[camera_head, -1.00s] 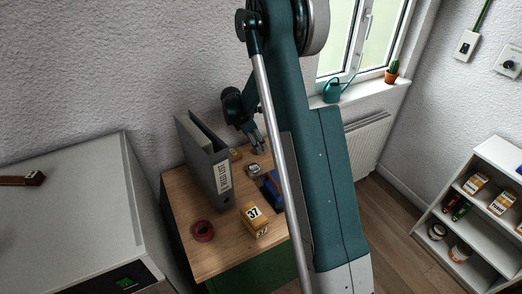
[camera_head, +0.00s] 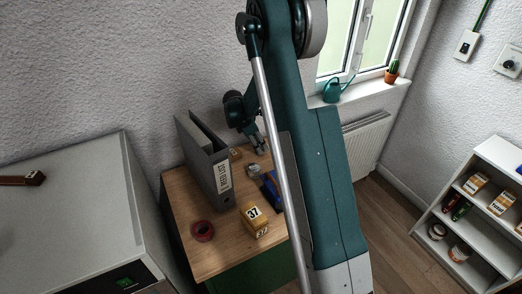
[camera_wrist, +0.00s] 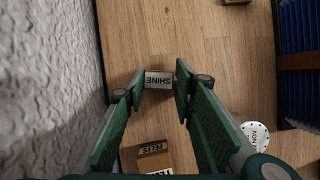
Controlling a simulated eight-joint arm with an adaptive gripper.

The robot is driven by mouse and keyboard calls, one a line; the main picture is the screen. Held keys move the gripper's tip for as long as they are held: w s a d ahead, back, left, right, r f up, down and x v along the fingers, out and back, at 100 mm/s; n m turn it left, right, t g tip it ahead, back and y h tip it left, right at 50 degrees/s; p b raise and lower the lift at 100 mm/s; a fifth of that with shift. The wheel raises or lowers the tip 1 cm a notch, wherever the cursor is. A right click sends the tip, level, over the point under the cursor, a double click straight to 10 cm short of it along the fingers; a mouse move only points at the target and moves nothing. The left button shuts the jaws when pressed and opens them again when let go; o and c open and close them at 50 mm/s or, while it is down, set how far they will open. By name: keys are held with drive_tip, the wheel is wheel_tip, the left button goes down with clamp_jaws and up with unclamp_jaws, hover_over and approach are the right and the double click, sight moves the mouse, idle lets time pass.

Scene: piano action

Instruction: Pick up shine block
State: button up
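The shine block (camera_wrist: 158,80) is a small block with a pale face reading "SHINE", on the wooden tabletop in the wrist view. My gripper (camera_wrist: 159,88) is open, with one fingertip on each side of the block; narrow gaps seem to remain. In the head view my gripper (camera_head: 259,148) points down at the far part of the wooden table (camera_head: 190,250). I cannot make out the shine block there.
The rough wall (camera_wrist: 50,70) is close on the left. A grey binder (camera_head: 207,170), a "37" block (camera_head: 255,221) and red tape (camera_head: 203,231) share the table.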

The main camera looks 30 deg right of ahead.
drive_tip(key=shift+r, duration=0.1)
idle(0.3)
wheel_tip(320, 180, up, 10)
idle(0.6)
idle(0.6)
